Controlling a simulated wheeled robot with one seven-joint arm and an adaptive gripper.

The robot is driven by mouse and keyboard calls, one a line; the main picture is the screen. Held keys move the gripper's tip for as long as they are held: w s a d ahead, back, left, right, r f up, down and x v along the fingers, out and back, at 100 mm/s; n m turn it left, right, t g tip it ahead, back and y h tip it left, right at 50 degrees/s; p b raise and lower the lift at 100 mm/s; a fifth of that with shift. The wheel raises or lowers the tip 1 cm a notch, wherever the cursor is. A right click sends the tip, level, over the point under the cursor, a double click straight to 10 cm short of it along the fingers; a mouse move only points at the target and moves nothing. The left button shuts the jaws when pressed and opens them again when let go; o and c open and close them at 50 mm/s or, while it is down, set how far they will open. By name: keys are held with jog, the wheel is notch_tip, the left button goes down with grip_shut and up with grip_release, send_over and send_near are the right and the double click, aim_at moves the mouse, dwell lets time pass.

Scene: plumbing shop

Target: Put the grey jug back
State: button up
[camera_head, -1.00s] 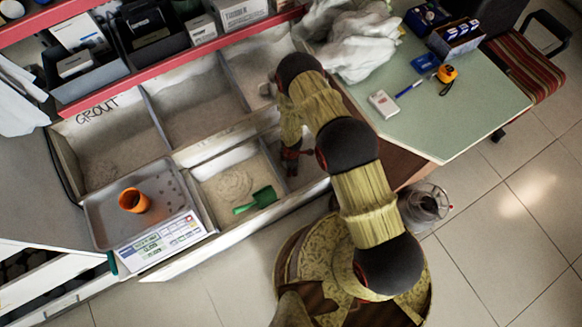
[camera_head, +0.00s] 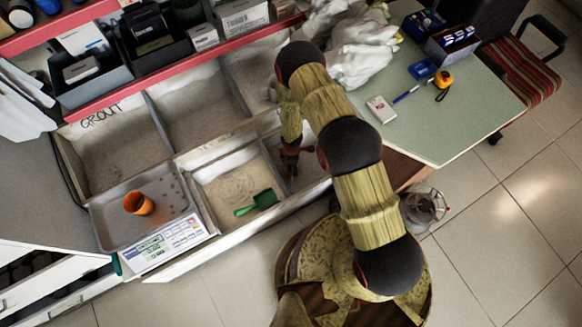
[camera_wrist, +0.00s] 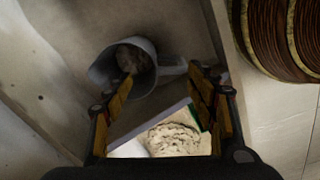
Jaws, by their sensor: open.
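The grey jug (camera_wrist: 122,66) shows in the wrist view inside a bin compartment, its round mouth facing the camera and its handle (camera_wrist: 173,66) to the right. Something greyish shows inside its mouth. My gripper (camera_wrist: 161,78) is open, its two fingers apart. In that view the left fingertip overlaps the jug's mouth and the handle appears between the fingertips. I cannot tell whether they touch. In the head view my gripper (camera_head: 290,160) points down over the front right compartment, and I cannot make out the jug there.
The neighbouring compartment holds a pale powder heap (camera_wrist: 172,138) and a green scoop (camera_head: 257,203). Bin walls (camera_head: 215,165) enclose the gripper's area. A grey tray with an orange cup (camera_head: 138,203) and a scale (camera_head: 165,243) stand left. A green-topped table (camera_head: 450,120) is at right.

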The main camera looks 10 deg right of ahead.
notch_tip(320, 180, up, 6)
jog(key=shift+s+f+p, duration=0.1)
jog(key=shift+p, duration=1.05)
jog(key=s+d+r+m+g+h, duration=0.1)
jog(key=s+d+m+g+h, duration=0.15)
jog(key=s+d, duration=0.35)
jog(key=s+d+r+m, duration=0.15)
jog(key=r+m, duration=0.35)
jog(key=r, duration=1.2)
jog(key=s+d+r+m, duration=0.15)
jog(key=r+m, duration=0.35)
jog(key=r, duration=1.3)
jog(key=s+d+r+m+t, duration=0.1)
jog(key=s+r+t, duration=0.1)
jog(key=r, duration=0.8)
jog(key=s+d+r+m+t+y, duration=0.1)
jog(key=s+r, duration=0.4)
jog(key=r, duration=0.5)
jog(key=s+d+r+m+t+y, duration=0.1)
jog(key=s+r+m+t, duration=0.2)
jog(key=r, duration=0.8)
jog(key=shift+s+d+t, duration=0.25)
jog(key=shift+s+t, duration=0.25)
jog(key=shift+t, duration=0.45)
